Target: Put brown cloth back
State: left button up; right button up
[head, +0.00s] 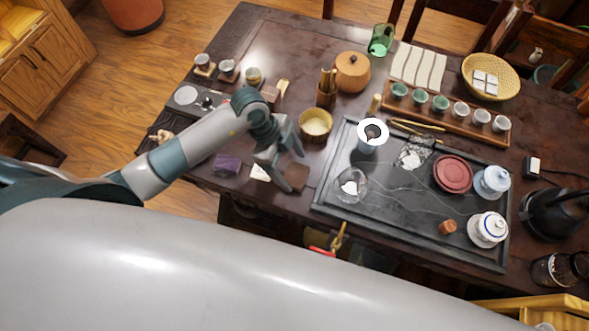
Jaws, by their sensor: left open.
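The brown cloth (299,178) appears as a small flat brown patch on the table near its front edge, left of the black tea tray. My left gripper (291,170) is open, with its fingers pointing down over this patch and covering part of it. I cannot tell whether the fingers touch the cloth. A folded purple cloth (227,164) lies to the left, and a small white piece (260,172) lies between it and the gripper. My right gripper is not in view.
The black tea tray (330,190) holds a glass pitcher (351,185), a red dish (453,174) and white lidded pots. A yellow bowl (316,124) and a wooden jar (352,71) stand behind the gripper. A black kettle (553,213) stands at the right.

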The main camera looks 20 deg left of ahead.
pick_arm(q)
jog(key=b+v, duration=0.1)
jog(key=v, duration=0.8)
jog(key=shift+r+b, duration=0.2)
jog(key=shift+b, duration=0.1)
